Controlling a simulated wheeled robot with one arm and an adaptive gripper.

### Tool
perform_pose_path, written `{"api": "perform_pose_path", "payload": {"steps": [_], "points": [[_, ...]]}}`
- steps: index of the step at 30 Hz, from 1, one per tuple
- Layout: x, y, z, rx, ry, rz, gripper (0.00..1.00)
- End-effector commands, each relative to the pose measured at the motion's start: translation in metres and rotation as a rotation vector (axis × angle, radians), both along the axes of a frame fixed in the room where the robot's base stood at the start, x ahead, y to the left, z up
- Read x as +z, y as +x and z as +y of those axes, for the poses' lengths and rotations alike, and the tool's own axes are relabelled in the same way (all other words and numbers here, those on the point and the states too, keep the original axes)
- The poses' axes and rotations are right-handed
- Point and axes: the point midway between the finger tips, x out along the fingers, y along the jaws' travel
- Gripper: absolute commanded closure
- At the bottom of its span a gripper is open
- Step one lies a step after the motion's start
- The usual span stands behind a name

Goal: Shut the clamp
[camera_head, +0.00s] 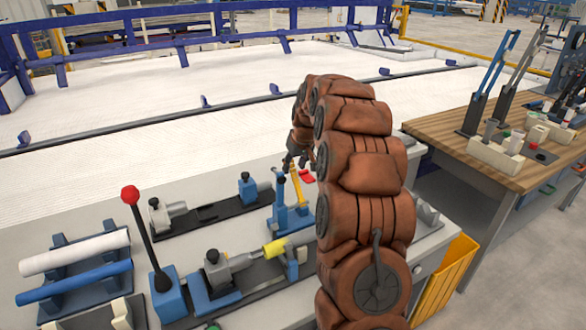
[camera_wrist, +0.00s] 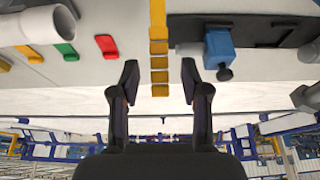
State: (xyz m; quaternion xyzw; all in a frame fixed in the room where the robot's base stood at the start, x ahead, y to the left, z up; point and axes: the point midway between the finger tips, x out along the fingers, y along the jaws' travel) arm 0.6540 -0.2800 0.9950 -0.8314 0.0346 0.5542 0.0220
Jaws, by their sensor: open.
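The blue clamp (camera_head: 290,217) stands on the grey bench with its yellow handle (camera_head: 297,187) pointing upward. In the wrist view the yellow handle (camera_wrist: 158,48) runs down from the top edge as a segmented bar. My gripper (camera_head: 291,160) is near the handle's upper end. In the wrist view its two dark fingers (camera_wrist: 160,82) are spread apart, one on each side of the handle's end, with visible gaps. The gripper holds nothing. My arm hides part of the bench to the right of the clamp.
A tall lever with a red knob (camera_head: 130,195) rises at the left. A yellow collar (camera_head: 275,248) sits on a fixture in front of the clamp. White (camera_head: 75,253) and blue (camera_head: 75,284) pipes lie on a rack. A wooden table (camera_head: 450,132) stands at right.

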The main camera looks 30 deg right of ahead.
Motion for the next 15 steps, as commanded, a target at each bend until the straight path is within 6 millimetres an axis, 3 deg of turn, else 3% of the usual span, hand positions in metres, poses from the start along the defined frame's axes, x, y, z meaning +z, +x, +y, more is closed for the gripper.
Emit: {"api": "perform_pose_path", "payload": {"steps": [6, 15], "points": [[-0.024, 0.009, -0.002, -0.002, 0.002, 0.003, 0.54], [-0.029, 0.01, -0.003, -0.004, 0.002, 0.001, 0.54]]}}
